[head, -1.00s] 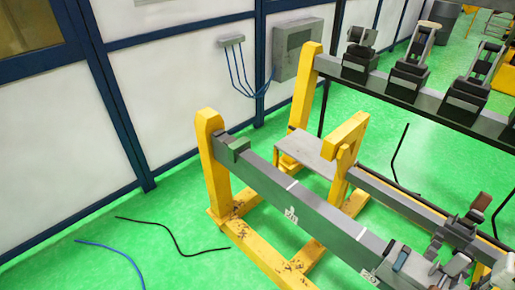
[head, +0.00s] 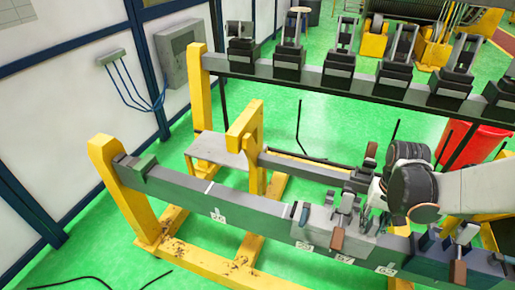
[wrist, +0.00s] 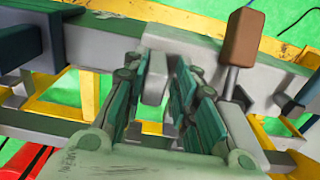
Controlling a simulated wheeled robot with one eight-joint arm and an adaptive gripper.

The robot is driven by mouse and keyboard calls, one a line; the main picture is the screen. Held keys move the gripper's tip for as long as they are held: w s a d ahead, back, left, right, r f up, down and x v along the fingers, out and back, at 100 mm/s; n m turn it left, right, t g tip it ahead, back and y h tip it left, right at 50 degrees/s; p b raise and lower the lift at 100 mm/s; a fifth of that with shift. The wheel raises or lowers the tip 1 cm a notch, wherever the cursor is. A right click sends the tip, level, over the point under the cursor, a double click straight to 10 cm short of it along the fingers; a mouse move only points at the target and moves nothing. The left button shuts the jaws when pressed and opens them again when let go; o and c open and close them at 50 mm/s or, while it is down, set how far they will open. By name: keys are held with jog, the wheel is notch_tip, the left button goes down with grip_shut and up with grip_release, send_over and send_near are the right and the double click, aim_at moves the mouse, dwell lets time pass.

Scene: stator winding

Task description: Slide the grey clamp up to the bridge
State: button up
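The grey clamp (head: 322,226) with brown-ended levers sits on the front grey rail (head: 255,212), right of its middle, in the head view. A yellow bracket (head: 244,122), which may be the bridge, stands farther left, behind that rail. A thin gap shows at the right; contact on the left is unclear. A brown handle (wrist: 242,38) stands right.
A back rail (head: 300,75) carries several black clamps. The rail between the end block and grey clamp looks clear.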

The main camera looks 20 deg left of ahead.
send_near(331, 221)
jog(key=shift+f+b, duration=0.3)
jog(key=shift+f, duration=2.4)
jog(key=shift+a+b, duration=0.4)
jog(key=shift+a, duration=7.65)
jog(key=shift+a, duration=8.2)
jog(key=shift+a+p, duration=0.4)
jog(key=shift+a, duration=5.7)
